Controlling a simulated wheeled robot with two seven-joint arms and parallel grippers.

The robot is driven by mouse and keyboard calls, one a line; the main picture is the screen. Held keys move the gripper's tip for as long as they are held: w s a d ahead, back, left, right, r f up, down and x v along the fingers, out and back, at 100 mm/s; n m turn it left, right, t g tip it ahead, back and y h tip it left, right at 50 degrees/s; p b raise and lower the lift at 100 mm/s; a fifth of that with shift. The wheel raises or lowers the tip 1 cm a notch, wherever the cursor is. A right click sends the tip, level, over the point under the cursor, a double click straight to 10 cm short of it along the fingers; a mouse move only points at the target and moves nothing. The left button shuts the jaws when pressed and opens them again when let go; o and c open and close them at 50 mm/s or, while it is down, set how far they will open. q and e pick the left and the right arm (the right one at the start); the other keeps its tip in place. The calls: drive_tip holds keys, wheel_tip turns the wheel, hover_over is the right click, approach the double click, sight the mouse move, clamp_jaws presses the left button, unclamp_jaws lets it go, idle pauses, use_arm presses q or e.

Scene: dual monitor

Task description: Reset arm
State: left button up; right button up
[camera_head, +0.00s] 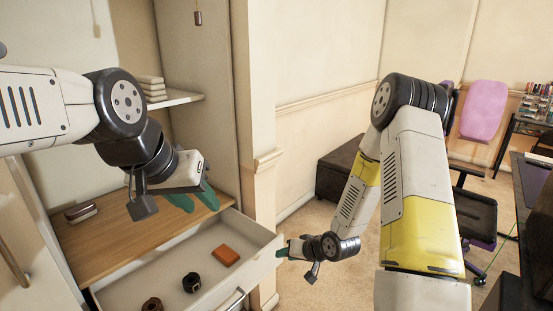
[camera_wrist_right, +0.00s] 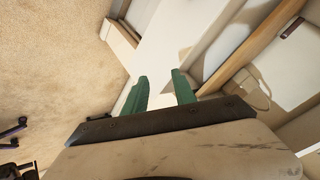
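My left gripper (camera_head: 194,200) is in the head view above the wooden shelf and open drawer. Its two green fingers point down and stand apart with nothing visible between them. My right gripper (camera_head: 282,251) is low, beside the right front corner of the drawer. In the right wrist view its two green fingers (camera_wrist_right: 160,92) are spread with an empty gap between them. In the head view its fingers overlap, so their gap is hard to see there.
An open white drawer (camera_head: 262,240) holds an orange box (camera_head: 226,255), a black rolled item (camera_head: 191,282) and a brown rolled item (camera_head: 152,304). A wooden surface (camera_head: 125,238) lies behind it. A dark ottoman (camera_head: 345,165), a chair (camera_head: 476,213) and a desk (camera_head: 530,180) stand right.

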drive_tip(key=s+d+r+h, duration=0.15)
drive_tip(key=d+r, duration=0.35)
drive_tip(key=r, duration=0.6)
drive_tip(key=s+d+r+h, duration=0.1)
drive_tip(key=d+r+h, duration=0.3)
drive_tip(key=r, duration=0.6)
drive_tip(key=s+d+r+y, duration=0.1)
drive_tip(key=s+r, duration=1.3)
drive_tip(key=s, duration=0.4)
drive_tip(key=shift+s+d+g, duration=0.3)
drive_tip(key=shift+y, duration=0.25)
